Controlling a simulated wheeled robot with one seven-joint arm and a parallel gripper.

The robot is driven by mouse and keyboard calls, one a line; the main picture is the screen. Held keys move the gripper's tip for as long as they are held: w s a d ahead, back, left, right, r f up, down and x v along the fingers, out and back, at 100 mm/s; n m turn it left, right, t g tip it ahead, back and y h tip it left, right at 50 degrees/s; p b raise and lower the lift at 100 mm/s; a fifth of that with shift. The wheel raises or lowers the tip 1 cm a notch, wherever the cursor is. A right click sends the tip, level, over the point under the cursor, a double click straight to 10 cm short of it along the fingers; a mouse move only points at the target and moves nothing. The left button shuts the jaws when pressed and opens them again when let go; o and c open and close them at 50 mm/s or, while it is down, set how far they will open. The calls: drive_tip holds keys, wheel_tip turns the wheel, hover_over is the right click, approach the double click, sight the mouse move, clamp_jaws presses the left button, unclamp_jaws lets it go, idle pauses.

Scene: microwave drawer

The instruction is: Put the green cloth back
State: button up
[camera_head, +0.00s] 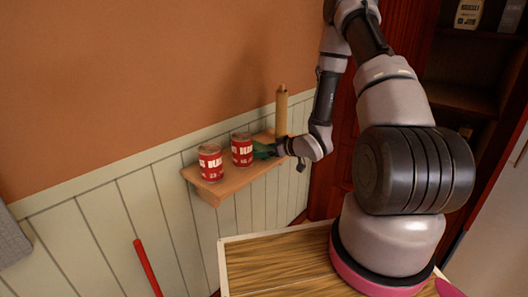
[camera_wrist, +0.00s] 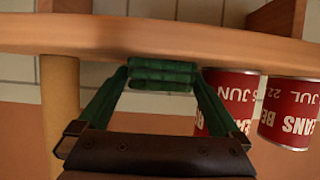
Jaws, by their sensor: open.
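My gripper (camera_head: 277,149) is at the small wooden shelf (camera_head: 207,193) on the wall, between the cans and an upright wooden cylinder. In the wrist view the shelf edge (camera_wrist: 250,45) runs across the top. A layered dark green piece, seemingly the green cloth (camera_wrist: 162,72), lies at the shelf edge between the ends of two green bars reaching out from my gripper (camera_wrist: 162,90). The bars look like its fingers, in a similar green. The jaws are open. In the head view only a small dark green patch shows; cloth and fingers cannot be told apart there.
Two red cans, a front one (camera_head: 210,162) and a rear one (camera_head: 242,149), stand upright on the shelf left of my gripper. The wooden cylinder (camera_head: 281,108) stands close on the other side. A red stick (camera_head: 147,267) leans lower left. Dark shelving (camera_head: 465,95) stands at right.

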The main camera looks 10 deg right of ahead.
drive_tip(key=v, duration=1.1)
drive_tip(key=d+r+m+g+h, duration=0.1)
drive_tip(key=d+r+m+h, duration=0.25)
drive_tip(key=r, duration=0.55)
drive_tip(key=d+r+m+h, duration=0.2)
drive_tip(key=d+r+h, duration=0.3)
drive_tip(key=r, duration=0.4)
drive_tip(key=s+a+r+m+g+y, duration=0.1)
drive_tip(key=s+a+r+m, duration=0.2)
drive_tip(key=s+r, duration=0.4)
drive_tip(key=s+a+r+m+g+y, duration=0.1)
drive_tip(key=s+a+r, duration=0.5)
drive_tip(key=s, duration=0.8)
wheel_tip(320, 180, up, 3)
drive_tip(key=shift+a+f+m+g+y, duration=0.25)
drive_tip(key=shift+m+y, duration=0.2)
drive_tip(key=shift+m, duration=0.5)
